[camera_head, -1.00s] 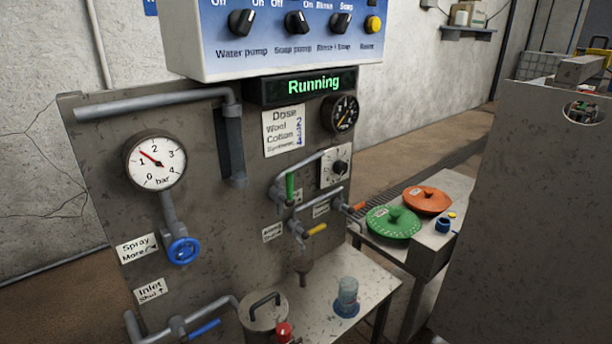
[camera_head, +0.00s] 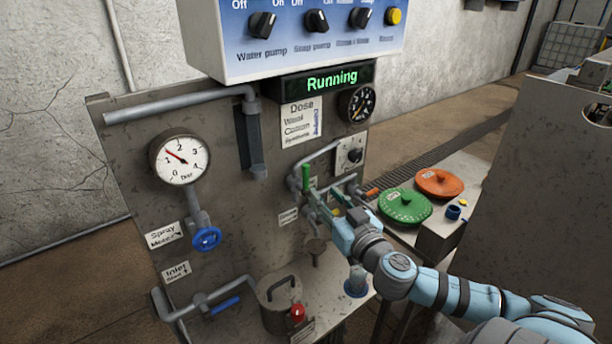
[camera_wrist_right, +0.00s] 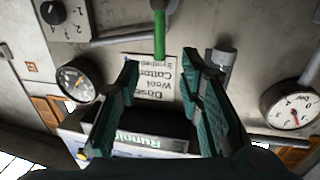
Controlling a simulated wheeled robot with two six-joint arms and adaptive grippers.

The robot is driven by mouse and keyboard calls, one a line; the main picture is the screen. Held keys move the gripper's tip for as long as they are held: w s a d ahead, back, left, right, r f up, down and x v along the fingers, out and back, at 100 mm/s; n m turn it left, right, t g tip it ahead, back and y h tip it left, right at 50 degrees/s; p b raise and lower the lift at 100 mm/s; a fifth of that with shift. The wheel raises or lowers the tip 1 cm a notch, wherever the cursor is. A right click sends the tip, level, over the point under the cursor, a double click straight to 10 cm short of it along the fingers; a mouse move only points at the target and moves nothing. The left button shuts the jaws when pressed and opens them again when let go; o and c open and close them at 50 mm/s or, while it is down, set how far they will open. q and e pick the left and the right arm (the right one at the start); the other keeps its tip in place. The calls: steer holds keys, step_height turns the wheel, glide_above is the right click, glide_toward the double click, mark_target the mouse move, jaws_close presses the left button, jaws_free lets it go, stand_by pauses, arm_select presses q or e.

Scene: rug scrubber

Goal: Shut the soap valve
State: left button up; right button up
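A lever valve with an upright green handle (camera_head: 306,177) sits on the panel's small pipework. It also shows in the wrist view (camera_wrist_right: 159,32), ahead of and between the finger tips. An orange handle (camera_head: 372,193) sticks out to its right, and a yellow one (camera_head: 336,211) is partly covered by my gripper. The small labels beside these valves are too blurred to read, so I cannot tell which is the soap valve. My right gripper (camera_head: 328,193) is open and empty, close to the green handle; its fingers (camera_wrist_right: 162,78) show spread in the wrist view. My left gripper is out of view.
The control box (camera_head: 290,45) overhangs the panel, above a display (camera_head: 320,84) reading "Running". A pressure gauge (camera_head: 180,160) and blue wheel (camera_head: 206,239) are at left. Below are a lidded pot (camera_head: 279,305) and a blue-based container (camera_head: 357,283). Green (camera_head: 405,206) and orange (camera_head: 439,184) lids lie right.

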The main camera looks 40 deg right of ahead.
mark_target(307, 177)
steer(key=p+x, duration=0.1)
steer(key=x, duration=1)
steer(key=shift+w+f, duration=0.1)
steer(key=shift+w, duration=0.05)
steer(key=shift+d, duration=0.1)
steer(key=shift+f, duration=0.1)
jaws_close()
